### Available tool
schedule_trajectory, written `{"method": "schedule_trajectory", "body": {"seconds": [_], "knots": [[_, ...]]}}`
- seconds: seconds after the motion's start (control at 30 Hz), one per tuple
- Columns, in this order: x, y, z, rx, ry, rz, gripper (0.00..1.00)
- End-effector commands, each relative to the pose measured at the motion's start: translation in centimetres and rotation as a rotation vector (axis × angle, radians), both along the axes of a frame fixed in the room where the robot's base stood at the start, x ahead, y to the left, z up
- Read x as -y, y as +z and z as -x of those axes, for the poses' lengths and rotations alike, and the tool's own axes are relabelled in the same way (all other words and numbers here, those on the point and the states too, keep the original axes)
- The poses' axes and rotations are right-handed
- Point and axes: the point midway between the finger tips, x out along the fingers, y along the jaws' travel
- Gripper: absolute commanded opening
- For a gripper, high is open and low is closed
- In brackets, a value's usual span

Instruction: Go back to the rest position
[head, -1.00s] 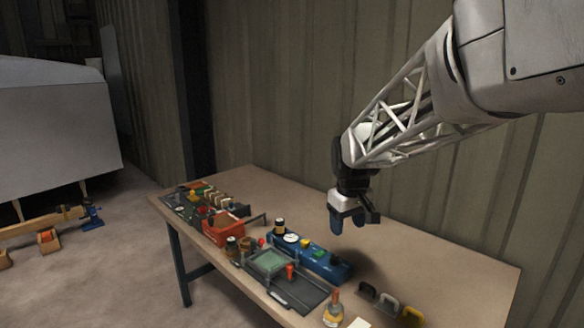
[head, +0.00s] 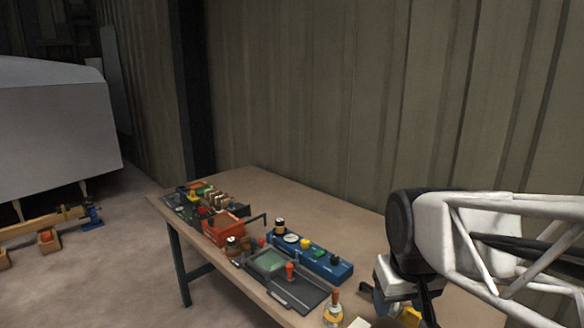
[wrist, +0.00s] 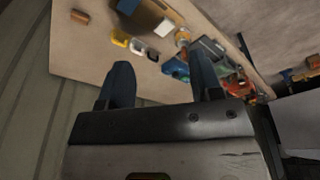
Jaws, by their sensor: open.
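My gripper (head: 400,305) is at the lower right of the head view, over the near right end of the workbench, partly hidden by my own wrist and arm. In the wrist view its two blue fingers (wrist: 160,85) stand apart with nothing between them. The bench top (head: 345,205) shows beyond the fingers in the wrist view, and the fingers touch nothing that I can see.
On the bench are a blue box (head: 325,262) with coloured buttons, a dark tray (head: 300,294), a red bin (head: 222,230) and a yellow-based stamp-like tool (head: 333,312). The corrugated wall (head: 300,100) stands behind. The back middle of the bench is clear.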

Motion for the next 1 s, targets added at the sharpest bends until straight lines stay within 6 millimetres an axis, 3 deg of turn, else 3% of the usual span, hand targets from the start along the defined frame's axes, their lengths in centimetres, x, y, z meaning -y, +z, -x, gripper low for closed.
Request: {"method": "schedule_trajectory", "body": {"seconds": [0.1, 0.33, 1.0], "knots": [[0.3, -0.7, 2.8, 0.012, -0.041, -0.007, 0.59], [0.6, -1.9, 6.1, 0.026, -0.096, -0.016, 0.59], [0.6, -2.2, 6.8, 0.027, -0.107, -0.019, 0.59]]}}
